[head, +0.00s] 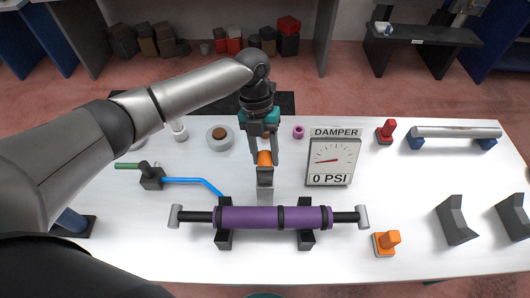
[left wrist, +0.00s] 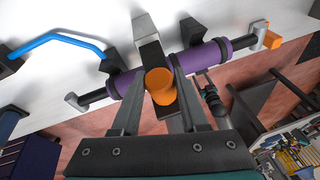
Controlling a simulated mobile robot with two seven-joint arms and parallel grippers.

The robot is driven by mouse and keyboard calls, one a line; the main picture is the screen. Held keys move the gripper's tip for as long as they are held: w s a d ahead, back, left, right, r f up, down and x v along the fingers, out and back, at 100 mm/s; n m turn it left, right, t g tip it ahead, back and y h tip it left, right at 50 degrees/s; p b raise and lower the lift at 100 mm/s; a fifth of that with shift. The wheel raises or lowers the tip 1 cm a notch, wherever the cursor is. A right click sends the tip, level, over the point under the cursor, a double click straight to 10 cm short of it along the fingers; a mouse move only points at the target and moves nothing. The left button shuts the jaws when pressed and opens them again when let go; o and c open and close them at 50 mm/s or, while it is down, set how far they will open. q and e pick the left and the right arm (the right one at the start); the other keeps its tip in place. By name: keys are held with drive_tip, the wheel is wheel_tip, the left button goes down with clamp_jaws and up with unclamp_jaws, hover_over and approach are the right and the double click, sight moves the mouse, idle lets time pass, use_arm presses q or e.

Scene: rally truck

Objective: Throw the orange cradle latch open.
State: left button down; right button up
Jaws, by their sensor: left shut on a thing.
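An orange latch (head: 264,158) with a rounded handle stands at a grey post (head: 265,180) just behind the purple damper (head: 275,217). My left gripper (head: 264,154) reaches down from above, its fingers on both sides of the orange handle, shut on it. In the left wrist view the orange handle (left wrist: 158,82) sits between the two fingers, with the grey post (left wrist: 147,30) beyond it. The damper lies level across two black cradle supports (head: 306,238). My right gripper is not in view.
A second orange piece (head: 387,241) sits on the table right of the damper. The gauge sign (head: 332,160) reading 0 PSI stands close right of my gripper. A blue hose (head: 195,181) lies to the left. Black angled blocks (head: 456,220) stand at right.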

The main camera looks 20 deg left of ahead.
use_arm(q)
drive_tip(key=shift+w+a+f, duration=0.1)
drive_tip(key=c, duration=0.5)
unclamp_jaws()
drive_tip(key=shift+o, duration=0.2)
drive_tip(key=b+v, duration=0.1)
drive_tip(key=v, duration=1.4)
